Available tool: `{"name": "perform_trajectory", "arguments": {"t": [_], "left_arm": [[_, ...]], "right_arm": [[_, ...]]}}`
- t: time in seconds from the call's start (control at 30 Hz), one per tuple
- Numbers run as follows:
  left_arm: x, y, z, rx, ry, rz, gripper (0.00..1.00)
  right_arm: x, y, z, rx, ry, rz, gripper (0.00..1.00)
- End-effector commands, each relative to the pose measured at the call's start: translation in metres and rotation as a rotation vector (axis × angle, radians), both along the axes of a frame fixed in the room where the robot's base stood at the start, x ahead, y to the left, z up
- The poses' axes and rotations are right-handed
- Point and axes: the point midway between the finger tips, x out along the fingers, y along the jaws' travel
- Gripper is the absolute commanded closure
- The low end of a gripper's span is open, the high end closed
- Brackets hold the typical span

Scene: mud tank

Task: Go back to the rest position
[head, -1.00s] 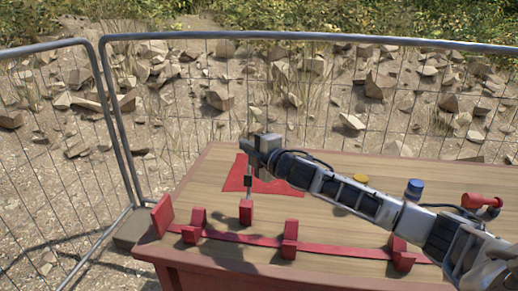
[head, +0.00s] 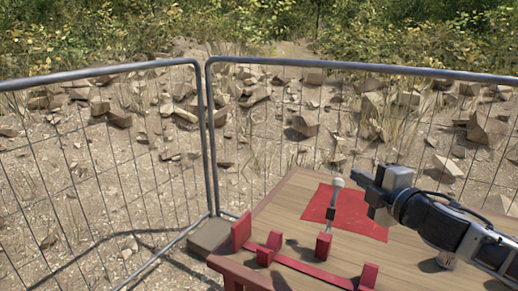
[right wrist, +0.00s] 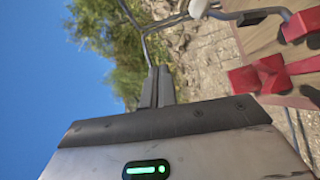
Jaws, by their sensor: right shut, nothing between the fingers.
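My right gripper (head: 359,177) is shut and empty above the wooden table, its fingers pointing left. A slim upright tool with a pale ball top and dark shaft (head: 332,212) stands in a red block (head: 323,246) at the table's left part. The gripper is to the right of the ball top, with a visible gap between them. In the right wrist view the two fingers (right wrist: 158,86) lie together. The tool's pale ball (right wrist: 198,8) and red block (right wrist: 301,25) show sideways at the upper right there. My left gripper is not in view.
The wooden table (head: 302,205) carries a red mat (head: 360,222) and a red rack (head: 302,266) along its front. A metal mesh fence (head: 205,130) stands behind and to the left. Stony ground and shrubs lie beyond it.

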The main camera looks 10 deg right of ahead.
Motion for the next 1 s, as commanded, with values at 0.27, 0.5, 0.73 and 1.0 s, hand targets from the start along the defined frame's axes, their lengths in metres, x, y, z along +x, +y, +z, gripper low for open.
{"name": "perform_trajectory", "arguments": {"t": [0.27,0.5,0.73,1.0], "left_arm": [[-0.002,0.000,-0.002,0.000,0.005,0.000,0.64],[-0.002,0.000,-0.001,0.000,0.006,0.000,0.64],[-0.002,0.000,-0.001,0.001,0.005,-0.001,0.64],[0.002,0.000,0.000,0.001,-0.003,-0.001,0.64]], "right_arm": [[-0.027,0.040,-0.103,0.290,0.179,-0.001,1.00],[-0.115,0.116,-0.243,0.807,0.474,-0.126,1.00],[-0.204,0.175,-0.314,1.200,0.667,-0.334,1.00],[-0.233,0.194,-0.329,1.325,0.718,-0.422,1.00]]}}
